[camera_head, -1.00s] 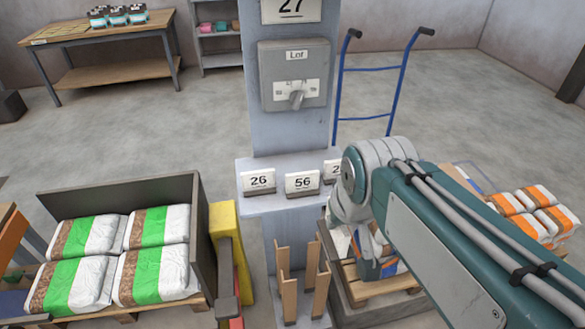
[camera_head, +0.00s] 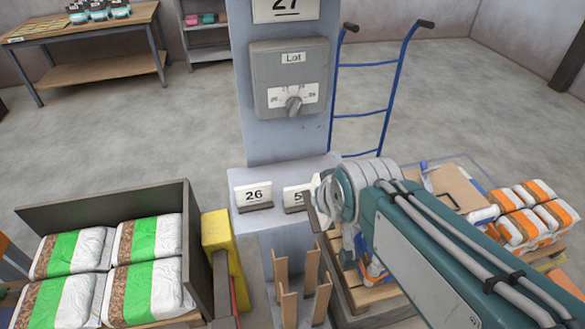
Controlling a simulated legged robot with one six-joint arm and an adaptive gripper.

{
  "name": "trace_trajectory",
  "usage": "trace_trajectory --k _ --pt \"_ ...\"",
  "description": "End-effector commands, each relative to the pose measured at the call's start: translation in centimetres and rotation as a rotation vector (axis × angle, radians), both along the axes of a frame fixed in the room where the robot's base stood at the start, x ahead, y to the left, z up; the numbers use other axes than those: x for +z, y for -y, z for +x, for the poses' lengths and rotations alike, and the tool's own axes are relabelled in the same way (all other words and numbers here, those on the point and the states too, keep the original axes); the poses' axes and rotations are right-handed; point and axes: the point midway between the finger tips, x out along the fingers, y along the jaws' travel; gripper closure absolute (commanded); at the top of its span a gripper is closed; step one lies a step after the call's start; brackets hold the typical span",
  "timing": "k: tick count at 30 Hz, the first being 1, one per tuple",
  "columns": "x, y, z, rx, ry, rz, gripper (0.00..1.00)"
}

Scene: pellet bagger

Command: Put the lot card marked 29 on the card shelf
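A white shelf (camera_head: 243,216) sticks out from the grey column and bears lot cards in dark holders. The card marked 26 (camera_head: 254,193) stands upright at its left. A second card (camera_head: 293,197) shows only a 5, because my arm covers its right part. No number 29 can be read in the current view. The right end of the shelf is hidden behind my arm. My arm comes in from the lower right, and its grey joint is in front of the shelf's right side. My gripper cannot be made out, so I cannot see whether it holds anything.
Upright wooden posts (camera_head: 288,306) stand below the shelf. A bin of green-and-white bags (camera_head: 148,238) and a yellow post (camera_head: 215,230) are at left. Orange-and-white bags (camera_head: 535,205) lie at right. A lot switch box (camera_head: 291,78) is above, with a blue hand truck (camera_head: 397,95) behind.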

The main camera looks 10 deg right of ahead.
Motion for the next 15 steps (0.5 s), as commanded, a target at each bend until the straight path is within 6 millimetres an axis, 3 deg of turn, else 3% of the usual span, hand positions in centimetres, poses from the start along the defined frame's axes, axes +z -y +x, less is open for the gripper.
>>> trace_trajectory --k 15 --pt "-0.3 -0.1 8.9 0.001 0.023 -0.001 1.0"
